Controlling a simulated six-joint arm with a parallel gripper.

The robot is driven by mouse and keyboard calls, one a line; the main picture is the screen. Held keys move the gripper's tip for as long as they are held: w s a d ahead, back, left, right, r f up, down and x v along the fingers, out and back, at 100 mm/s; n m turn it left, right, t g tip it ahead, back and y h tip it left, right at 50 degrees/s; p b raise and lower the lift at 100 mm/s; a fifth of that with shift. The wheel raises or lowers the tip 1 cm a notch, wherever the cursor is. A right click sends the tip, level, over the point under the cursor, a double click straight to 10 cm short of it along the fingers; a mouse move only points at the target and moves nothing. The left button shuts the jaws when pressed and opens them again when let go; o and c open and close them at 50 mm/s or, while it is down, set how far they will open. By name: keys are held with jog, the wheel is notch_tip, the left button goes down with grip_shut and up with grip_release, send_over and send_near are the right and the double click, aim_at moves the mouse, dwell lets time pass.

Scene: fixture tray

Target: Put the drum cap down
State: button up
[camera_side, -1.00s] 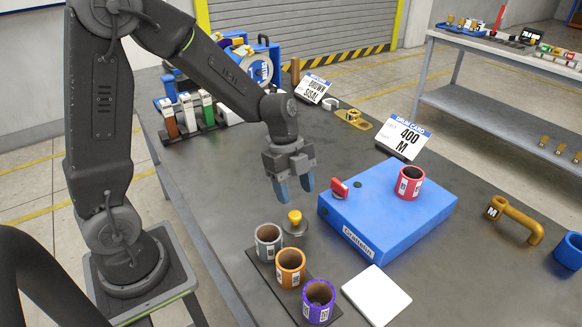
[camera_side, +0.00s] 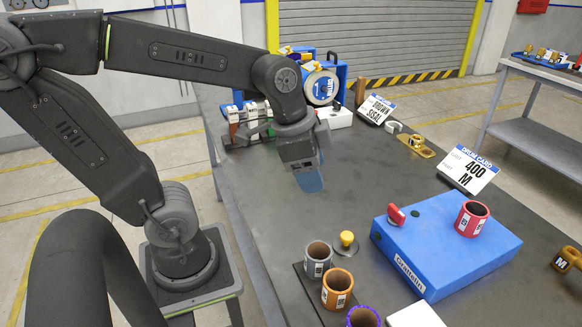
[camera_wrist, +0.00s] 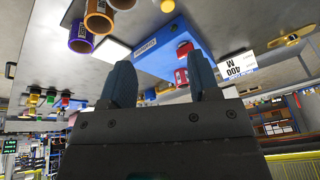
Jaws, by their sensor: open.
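A grey disc with a yellow knob (camera_side: 347,241), which looks like the drum cap, sits upright on the dark table beside the grey spool (camera_side: 318,260). Its knob (camera_wrist: 166,5) also shows at the top edge of the wrist view. My gripper (camera_side: 309,182) is above the table, behind the cap in the side view and well apart from it. In the wrist view, the blue fingers of my gripper (camera_wrist: 161,80) stand apart with nothing between them.
An orange spool (camera_side: 337,290) and a purple-rimmed spool (camera_side: 363,318) stand in front. A blue box (camera_side: 440,262) with a red spool (camera_side: 472,219) is at right. A drum card (camera_side: 468,170) stands behind it. Bare table surrounds my gripper.

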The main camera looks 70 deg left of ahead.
jog(key=shift+s+r+n+t+y, duration=0.25)
jog(key=shift+s+n+t, duration=0.2)
jog(key=shift+s+n, duration=0.8)
jog(key=shift+s+r+n+t+y, duration=0.15)
jog(key=shift+s+r+n+t, duration=0.25)
jog(key=shift+s+n, duration=0.85)
